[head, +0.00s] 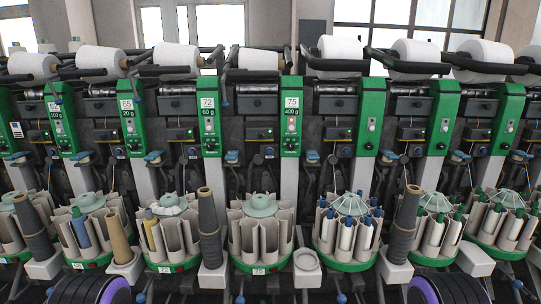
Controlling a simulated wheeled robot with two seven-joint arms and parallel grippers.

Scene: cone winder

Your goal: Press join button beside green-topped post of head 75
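I cannot tell which small detail is the join button. Neither gripper is in view, so their distance from the post and their opening are hidden.
Posts labelled 72 (208,118) and 65 (130,120) stand to the left. Green-rimmed round magazines (261,266) line the front below the posts. Tall dark cones (209,225) (404,225) stand between some magazines. White yarn packages (340,48) rest along the top.

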